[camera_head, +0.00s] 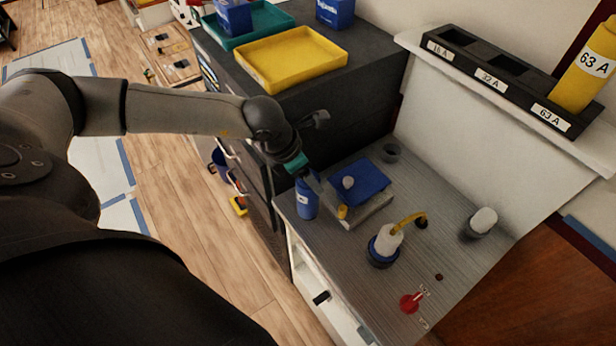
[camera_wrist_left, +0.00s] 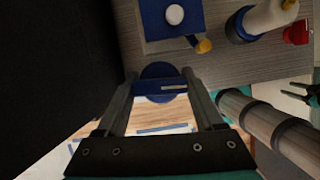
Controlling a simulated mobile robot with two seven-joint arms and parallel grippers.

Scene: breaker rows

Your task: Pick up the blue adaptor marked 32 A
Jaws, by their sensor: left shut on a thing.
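A blue cylindrical adaptor (camera_head: 306,200) is at the left edge of the grey bench top. A small pale marking shows on it, too small to read. My left gripper (camera_head: 303,178) comes down from above and is shut on the adaptor. In the left wrist view the blue adaptor (camera_wrist_left: 160,87) sits between the two fingers (camera_wrist_left: 160,84), with floor showing below it. I cannot tell whether its base touches the bench.
A blue-topped block (camera_head: 360,183) stands right beside the adaptor. A white plug with a yellow cable (camera_head: 385,243), a red knob (camera_head: 410,302) and a grey socket (camera_head: 480,223) are on the bench. A labelled black rack (camera_head: 505,82) holds a yellow 63 A adaptor (camera_head: 585,75). A yellow tray (camera_head: 292,58) is behind.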

